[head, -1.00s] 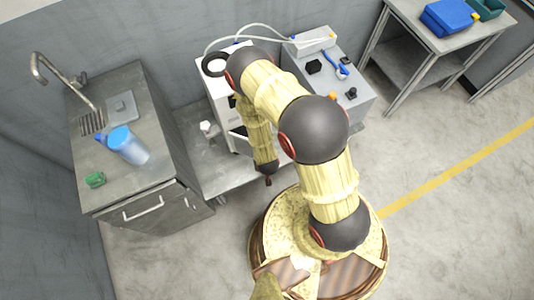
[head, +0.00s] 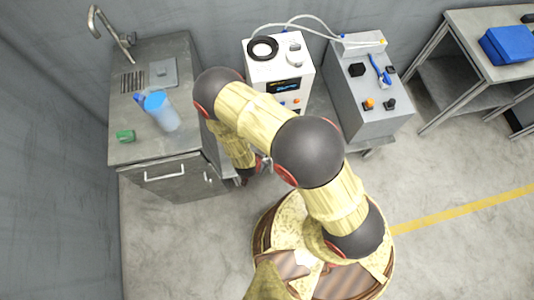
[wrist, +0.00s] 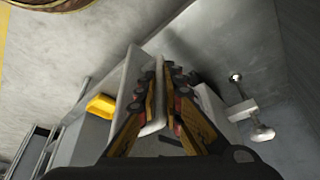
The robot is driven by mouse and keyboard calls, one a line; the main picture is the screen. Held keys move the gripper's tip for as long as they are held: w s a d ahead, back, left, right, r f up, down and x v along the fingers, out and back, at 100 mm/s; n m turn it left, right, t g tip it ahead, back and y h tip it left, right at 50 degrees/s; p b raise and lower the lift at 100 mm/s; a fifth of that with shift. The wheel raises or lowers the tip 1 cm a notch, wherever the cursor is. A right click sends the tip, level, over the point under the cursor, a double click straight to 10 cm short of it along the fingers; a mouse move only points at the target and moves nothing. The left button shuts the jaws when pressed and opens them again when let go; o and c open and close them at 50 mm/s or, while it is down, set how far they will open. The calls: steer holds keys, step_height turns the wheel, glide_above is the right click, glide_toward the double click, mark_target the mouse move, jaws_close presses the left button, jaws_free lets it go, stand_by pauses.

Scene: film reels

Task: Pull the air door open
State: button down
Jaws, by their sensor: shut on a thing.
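A white machine (head: 279,72) with a dark ring on top and a lit blue display stands against the back wall in the head view. My gripper is at the end of my arm, low in front of the machine's left side, and my arm links hide its fingertips there. In the wrist view my gripper (wrist: 160,95) has its fingers close together around a pale flat panel (wrist: 151,118), which looks like the air door. The fingers cover part of it, so I cannot tell its exact angle or how far it stands open.
A sink counter (head: 160,150) with a blue-capped bottle (head: 162,112) and a green block (head: 126,136) stands left. A grey control box (head: 368,90) stands right of the machine. A table (head: 486,30) with a blue case (head: 507,47) is far right. Floor is clear at lower right.

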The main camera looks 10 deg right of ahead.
steer(key=shift+a, duration=0.3)
steer(key=c, duration=1.9)
jaws_free()
steer(key=v, duration=1.2)
